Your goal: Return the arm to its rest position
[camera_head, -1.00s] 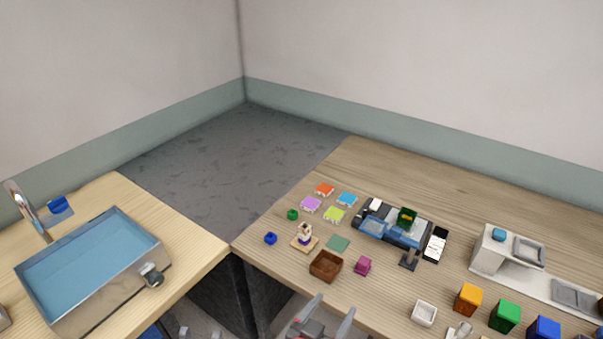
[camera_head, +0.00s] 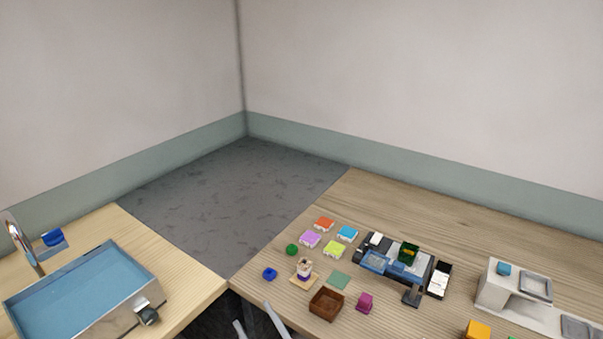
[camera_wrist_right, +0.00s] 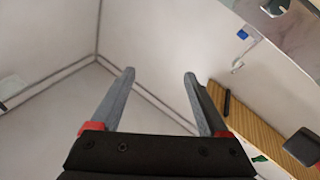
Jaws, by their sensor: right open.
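My right gripper (camera_head: 256,320) shows only as two pale grey fingertips at the bottom edge of the head view. They stand apart near the front corner of the wooden worktop (camera_head: 460,220). In the right wrist view the right gripper (camera_wrist_right: 159,76) has both fingers spread with nothing between them. It points toward bare walls, clear of any object. My left gripper is not in view.
A sink (camera_head: 85,295) stands on the left counter.

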